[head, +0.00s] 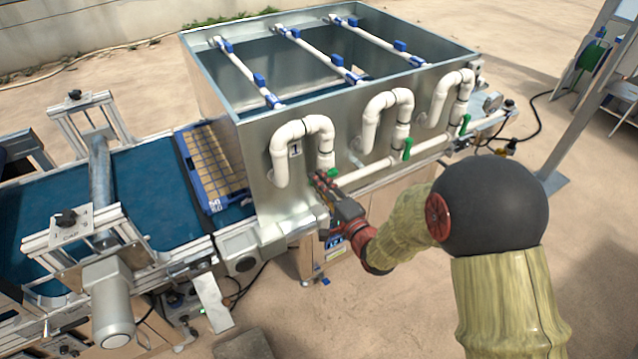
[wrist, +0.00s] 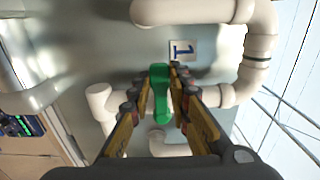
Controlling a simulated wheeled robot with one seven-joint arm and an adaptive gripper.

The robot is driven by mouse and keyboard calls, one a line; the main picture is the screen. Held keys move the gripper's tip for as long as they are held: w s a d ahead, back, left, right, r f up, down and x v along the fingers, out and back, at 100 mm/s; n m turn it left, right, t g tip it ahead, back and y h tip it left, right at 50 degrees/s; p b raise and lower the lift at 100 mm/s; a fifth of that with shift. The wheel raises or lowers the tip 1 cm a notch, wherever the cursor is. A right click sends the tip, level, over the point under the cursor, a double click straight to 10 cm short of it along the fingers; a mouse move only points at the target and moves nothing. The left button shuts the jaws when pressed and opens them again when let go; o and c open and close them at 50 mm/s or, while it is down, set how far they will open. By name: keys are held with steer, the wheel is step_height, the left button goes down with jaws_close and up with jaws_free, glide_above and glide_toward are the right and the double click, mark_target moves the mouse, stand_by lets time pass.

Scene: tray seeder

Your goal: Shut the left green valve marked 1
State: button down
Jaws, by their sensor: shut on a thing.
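The left green valve handle (wrist: 160,92) sits on white pipework below a label marked 1 (wrist: 182,50) in the wrist view. A small green part of this valve (head: 333,172) also shows in the head view, at the foot of the left pipe loop (head: 303,127). My gripper (wrist: 162,98) is shut on the green handle, with one finger on each side of it. In the head view my gripper (head: 322,186) is at the valve, and its fingers hide much of the handle. The label 1 (head: 295,150) shows on the metal tank wall.
Two more pipe loops with green valves, the middle one (head: 407,149) and the right one (head: 465,124), stand along the tank front. A white horizontal pipe (head: 432,147) runs beside my gripper. A blue conveyor (head: 150,195) lies left; the sandy floor in front is open.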

steer(key=c, duration=1.6)
jaws_free()
steer(key=shift+c, duration=0.2)
steer(key=v, duration=1.2)
steer(key=shift+w, duration=0.1)
